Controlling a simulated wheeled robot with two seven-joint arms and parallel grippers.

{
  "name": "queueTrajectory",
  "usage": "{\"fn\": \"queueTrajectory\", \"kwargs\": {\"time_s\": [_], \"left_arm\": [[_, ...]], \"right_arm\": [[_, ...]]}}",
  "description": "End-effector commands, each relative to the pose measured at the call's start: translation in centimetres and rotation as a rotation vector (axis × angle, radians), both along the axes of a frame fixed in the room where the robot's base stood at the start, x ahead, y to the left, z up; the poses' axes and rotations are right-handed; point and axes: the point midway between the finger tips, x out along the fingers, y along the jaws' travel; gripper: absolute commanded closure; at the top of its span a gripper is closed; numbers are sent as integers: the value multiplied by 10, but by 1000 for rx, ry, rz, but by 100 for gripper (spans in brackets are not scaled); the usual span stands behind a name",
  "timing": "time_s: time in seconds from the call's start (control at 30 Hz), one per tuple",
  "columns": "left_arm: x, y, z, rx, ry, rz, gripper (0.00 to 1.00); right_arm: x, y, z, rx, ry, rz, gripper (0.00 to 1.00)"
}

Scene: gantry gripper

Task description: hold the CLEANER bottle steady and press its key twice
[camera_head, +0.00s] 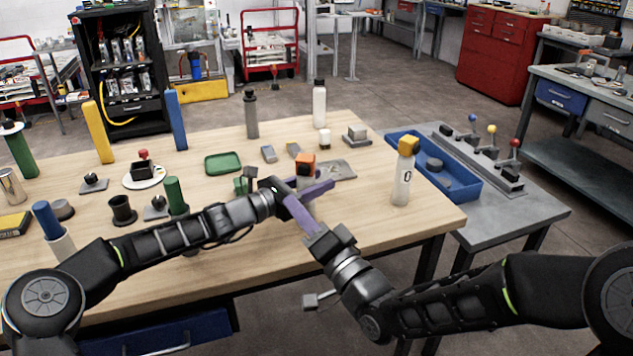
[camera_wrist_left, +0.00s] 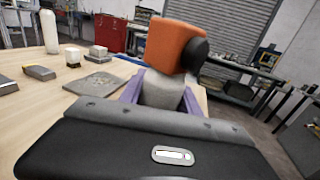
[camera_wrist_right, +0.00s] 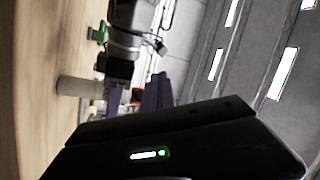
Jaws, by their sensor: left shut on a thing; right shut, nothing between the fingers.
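A grey bottle with an orange head (camera_head: 306,163) stands at the middle of the wooden table; its label cannot be read. My left gripper (camera_head: 310,187) is shut around its upper body, just below the head. In the left wrist view the orange head (camera_wrist_left: 172,45) carries a dark round part on its right side, and the grey body (camera_wrist_left: 160,92) sits between the purple fingers. My right gripper (camera_head: 291,206) is shut and empty, with its purple fingers close in front of the bottle and below the left fingers. Whether it touches the bottle cannot be told.
A yellow-topped white bottle (camera_head: 403,172) stands to the right. White (camera_head: 319,104) and grey (camera_head: 250,114) bottles stand behind. A green tray (camera_head: 222,163) and several cups and posts lie left. A blue bin (camera_head: 464,189) sits on the grey side table. The table's right front is clear.

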Motion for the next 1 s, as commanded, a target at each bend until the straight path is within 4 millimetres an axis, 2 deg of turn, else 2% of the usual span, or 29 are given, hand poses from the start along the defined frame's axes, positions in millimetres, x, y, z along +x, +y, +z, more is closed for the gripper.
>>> {"fn": "queueTrajectory", "kwargs": {"time_s": [0.27, 0.7, 1.0], "left_arm": [[0, 0, 0, 0, 0, 0, 100], [0, 0, 0, 0, 0, 0, 100], [0, 0, 0, 0, 0, 0, 100]], "right_arm": [[23, -4, 0, 0, 0, -1, 100], [77, -14, 0, 0, 0, -1, 100], [85, -15, 0, 0, 0, -1, 100]]}}
